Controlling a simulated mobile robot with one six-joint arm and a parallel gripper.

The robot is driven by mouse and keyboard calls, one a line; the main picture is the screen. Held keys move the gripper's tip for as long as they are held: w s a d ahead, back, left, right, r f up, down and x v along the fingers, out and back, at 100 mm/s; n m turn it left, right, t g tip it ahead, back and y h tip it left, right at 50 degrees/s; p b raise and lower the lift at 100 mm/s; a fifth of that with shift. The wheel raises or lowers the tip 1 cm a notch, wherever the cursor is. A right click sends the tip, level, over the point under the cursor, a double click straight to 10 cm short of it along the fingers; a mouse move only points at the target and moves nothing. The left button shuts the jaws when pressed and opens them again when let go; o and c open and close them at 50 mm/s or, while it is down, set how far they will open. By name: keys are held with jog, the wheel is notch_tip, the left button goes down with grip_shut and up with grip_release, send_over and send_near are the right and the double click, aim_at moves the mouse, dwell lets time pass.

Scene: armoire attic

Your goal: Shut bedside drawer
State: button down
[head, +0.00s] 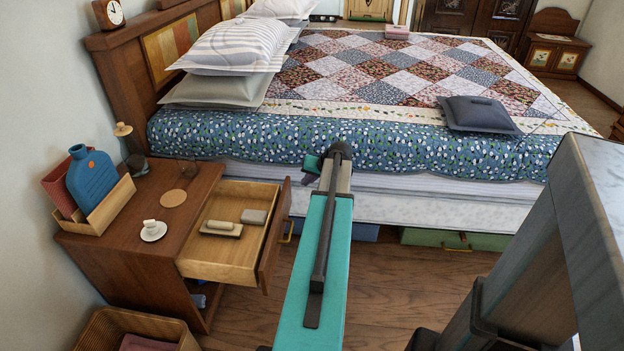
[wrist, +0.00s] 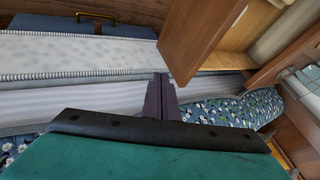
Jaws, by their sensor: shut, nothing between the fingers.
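The bedside drawer (head: 205,264) is pulled out of the wooden nightstand (head: 120,200). My gripper (head: 305,181) is beside the far end of the drawer front, next to the bed, partly hidden by my wrist. In the wrist view its dark fingers (wrist: 158,88) are together and empty, close to the panel's corner. I cannot tell whether they touch it.
A bar-like item (head: 219,226) and a grey block (head: 254,216) lie in the drawer. The bed (head: 400,207) bounds the far side. A wicker basket (head: 110,330) sits at lower left.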

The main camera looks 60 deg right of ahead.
aim_at(289, 185)
jog(key=shift+w+a+f, duration=0.1)
jog(key=shift+w+a, duration=0.1)
jog(key=shift+w, duration=0.5)
jog(key=shift+w+a+f, duration=0.1)
jog(key=shift+w+a, duration=0.1)
jog(key=shift+w, duration=0.55)
jog(key=shift+w+a+f, duration=0.1)
jog(key=shift+w+a, duration=0.1)
jog(key=shift+w, duration=0.5)
jog(key=shift+a, duration=0.2)
jog(key=shift+d, duration=0.25)
